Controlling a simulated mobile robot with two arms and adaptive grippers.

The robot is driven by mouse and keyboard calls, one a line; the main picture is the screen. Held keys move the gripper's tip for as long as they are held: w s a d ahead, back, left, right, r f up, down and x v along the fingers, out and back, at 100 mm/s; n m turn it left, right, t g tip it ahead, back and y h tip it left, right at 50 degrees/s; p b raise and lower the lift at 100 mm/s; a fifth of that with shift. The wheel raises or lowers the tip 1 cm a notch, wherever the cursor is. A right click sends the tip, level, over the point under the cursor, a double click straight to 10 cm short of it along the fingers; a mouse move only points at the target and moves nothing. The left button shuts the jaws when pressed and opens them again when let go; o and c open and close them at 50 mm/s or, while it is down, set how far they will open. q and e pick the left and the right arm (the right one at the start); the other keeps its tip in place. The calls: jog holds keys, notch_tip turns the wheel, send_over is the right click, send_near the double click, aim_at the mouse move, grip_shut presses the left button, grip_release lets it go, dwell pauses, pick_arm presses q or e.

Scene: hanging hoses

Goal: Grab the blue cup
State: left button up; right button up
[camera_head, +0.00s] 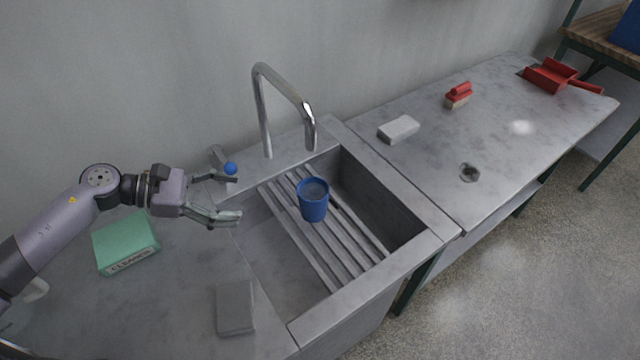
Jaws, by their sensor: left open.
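A blue cup (313,203) stands upright on the slatted rack (350,250) in the grey sink, with its open top facing up. My left gripper (238,198) is open and empty above the left edge of the sink. It is to the left of the cup and apart from it, with its fingers pointing right toward the cup. My right gripper is not in view.
A chrome faucet (285,95) arches behind the cup. A green cleaner box (125,243) and a grey block (235,307) lie on the left counter. A white block (399,130), a red-topped brush (458,95) and a red dustpan (549,76) are on the right counter.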

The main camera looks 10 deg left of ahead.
pick_arm(q)
jog(key=p, duration=0.2)
send_near(308, 204)
notch_tip(308, 204, down, 3)
jog(key=w+a, duration=0.1)
jog(key=w, duration=0.2)
jog(key=p+x, duration=0.1)
jog(key=x, duration=0.1)
jog(key=shift+d+f, duration=0.3)
jog(key=shift+f, duration=0.05)
jog(key=p+x, duration=0.1)
jog(key=x, duration=0.5)
jog(key=shift+w+d+f+p, duration=0.2)
jog(key=shift+d+p, duration=0.1)
jog(key=shift+p, duration=0.05)
jog(key=shift+w+d+f, duration=0.15)
jog(key=shift+d+f, duration=0.15)
jog(key=shift+d, duration=0.15)
jog(key=shift+a, duration=0.1)
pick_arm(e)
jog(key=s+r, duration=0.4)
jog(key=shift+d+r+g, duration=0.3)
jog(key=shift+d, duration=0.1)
pick_arm(q)
jog(key=shift+c, duration=0.5)
jog(key=c, duration=1.4)
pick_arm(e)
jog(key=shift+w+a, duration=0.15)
